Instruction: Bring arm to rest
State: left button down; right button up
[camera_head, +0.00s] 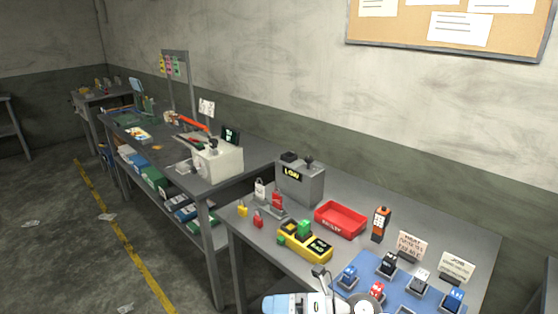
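Part of my own arm, a light blue and white link with grey sections, shows at the bottom edge in front of the near table (262,223). I cannot tell from this view which arm it is. A small dark part stands up from it. No gripper fingers can be made out, and whatever lies below the picture's edge is hidden. I see nothing held.
The near table carries a blue mat (405,290) with several small blocks, a red tray (341,220), a yellow device (305,243), a grey box (300,184) and padlocks (258,219). A second bench (230,178) stands behind left. The floor (60,230) at left is mostly clear.

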jog(key=s+d+f+m+t+h+p, duration=0.1)
jog(key=d+f+m+t+h, duration=0.15)
jog(key=d+m+t, duration=0.65)
jog(key=s+f+m+t+h+p, duration=0.1)
jog(key=f+m+t+h, duration=0.3)
jog(key=m, duration=1)
pick_arm(q)
jog(key=s+a+r+n+h+p, duration=0.1)
jog(key=s+a+n, duration=1.4)
jog(key=s, duration=0.4)
jog(key=shift+a+r+g, duration=0.15)
jog(key=shift+a+g, duration=0.15)
jog(key=shift+g, duration=0.1)
pick_arm(e)
jog(key=s+d+f+m+g+h, duration=0.3)
jog(key=s+d+f+m+h, duration=0.4)
jog(key=s+d+f+m, duration=0.3)
jog(key=s+f+m, duration=0.2)
jog(key=s, duration=0.2)
jog(key=shift+d+g, duration=0.3)
jog(key=shift+d, duration=0.1)
